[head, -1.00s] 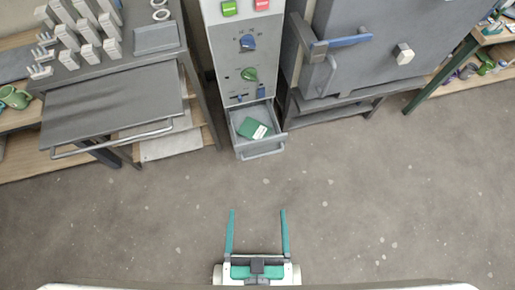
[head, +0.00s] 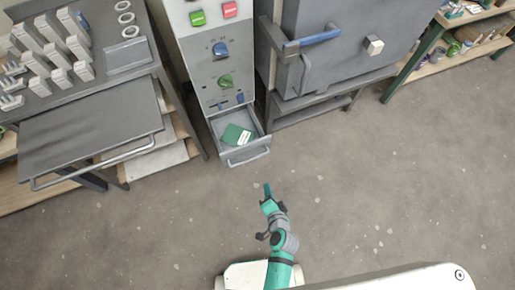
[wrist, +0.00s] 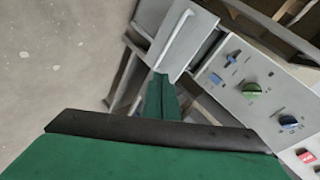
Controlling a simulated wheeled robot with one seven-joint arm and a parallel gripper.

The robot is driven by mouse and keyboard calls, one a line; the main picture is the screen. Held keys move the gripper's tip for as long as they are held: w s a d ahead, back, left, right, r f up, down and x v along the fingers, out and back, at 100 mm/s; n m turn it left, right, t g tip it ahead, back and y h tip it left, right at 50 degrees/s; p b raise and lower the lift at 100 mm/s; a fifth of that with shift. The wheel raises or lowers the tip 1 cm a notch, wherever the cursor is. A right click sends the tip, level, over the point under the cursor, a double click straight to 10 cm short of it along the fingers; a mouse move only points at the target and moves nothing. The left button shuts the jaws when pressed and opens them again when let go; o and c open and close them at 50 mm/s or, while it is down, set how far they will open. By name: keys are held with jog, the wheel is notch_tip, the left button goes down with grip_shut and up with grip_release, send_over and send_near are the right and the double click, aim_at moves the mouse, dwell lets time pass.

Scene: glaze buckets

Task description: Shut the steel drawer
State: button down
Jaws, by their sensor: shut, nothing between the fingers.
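The steel drawer (head: 243,158) is pulled open at the bottom of the grey control cabinet in the head view. A green box with a white label (head: 238,134) lies inside it, and a bar handle (head: 249,158) runs along its front. In the wrist view the drawer front (wrist: 172,45) and its handle show at upper middle. My gripper (head: 267,190) is shut and empty, a short way in front of the drawer and apart from it. In the wrist view the green fingers (wrist: 162,97) point toward the drawer.
The control cabinet (head: 205,70) has green and red buttons and knobs. A kiln (head: 340,50) with a blue handle stands to its right. A metal table (head: 92,115) with a bar handle stands to the left. The concrete floor (head: 370,190) in front is clear.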

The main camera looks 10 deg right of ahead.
jog(key=w+d+m+y, duration=0.2)
jog(key=w+m+y, duration=0.1)
jog(key=w, duration=0.6)
send_near(255, 144)
jog(key=s+f+x, duration=0.1)
jog(key=x, duration=0.3)
jog(key=shift+w+a+r+t, duration=0.1)
jog(key=shift+w+a+t, duration=0.1)
jog(key=shift+w, duration=0.4)
jog(key=shift+w+a+t, duration=0.1)
jog(key=shift+w+a, duration=0.1)
jog(key=shift+w, duration=0.35)
